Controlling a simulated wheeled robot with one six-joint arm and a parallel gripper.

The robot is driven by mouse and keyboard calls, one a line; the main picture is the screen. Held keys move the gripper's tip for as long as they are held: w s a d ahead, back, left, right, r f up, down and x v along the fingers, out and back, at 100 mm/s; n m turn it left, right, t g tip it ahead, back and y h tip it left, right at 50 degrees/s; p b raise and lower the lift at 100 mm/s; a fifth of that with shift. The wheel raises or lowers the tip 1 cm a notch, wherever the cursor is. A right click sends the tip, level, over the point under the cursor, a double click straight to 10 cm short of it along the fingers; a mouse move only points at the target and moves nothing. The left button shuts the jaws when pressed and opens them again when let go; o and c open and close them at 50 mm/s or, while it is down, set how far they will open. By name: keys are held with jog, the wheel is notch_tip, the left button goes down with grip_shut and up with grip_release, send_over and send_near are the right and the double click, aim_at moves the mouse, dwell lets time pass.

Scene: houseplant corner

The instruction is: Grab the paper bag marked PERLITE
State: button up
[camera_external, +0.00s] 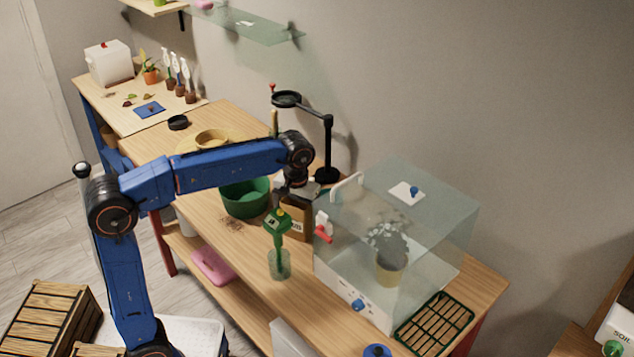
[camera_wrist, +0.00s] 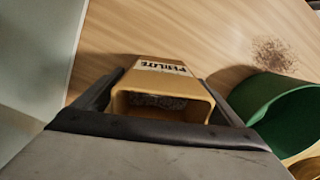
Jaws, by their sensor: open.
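The tan paper bag (camera_wrist: 164,82) marked PERLITE stands on the wooden bench in the wrist view, its open top facing the camera and grey-white grains inside. My gripper (camera_wrist: 160,98) is open, with one dark finger on each side of the bag; I cannot tell whether either finger touches it. In the external view a brown bag (camera_external: 297,229) with a pale label stands beneath my gripper (camera_external: 294,196), partly hidden by it and by a green tool; its label is too small to read fully.
A green pot (camera_external: 240,198) is close on the left, and it shows at right in the wrist view (camera_wrist: 272,108). A clear glass case (camera_external: 440,215) with a plant stands close on the right. A green tool in a glass (camera_external: 279,265) stands in front. A black magnifier stand (camera_external: 328,145) rises behind.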

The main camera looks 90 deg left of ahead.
jog(key=c, duration=1.1)
jog(key=shift+r, duration=0.1)
jog(key=shift+c, duration=0.2)
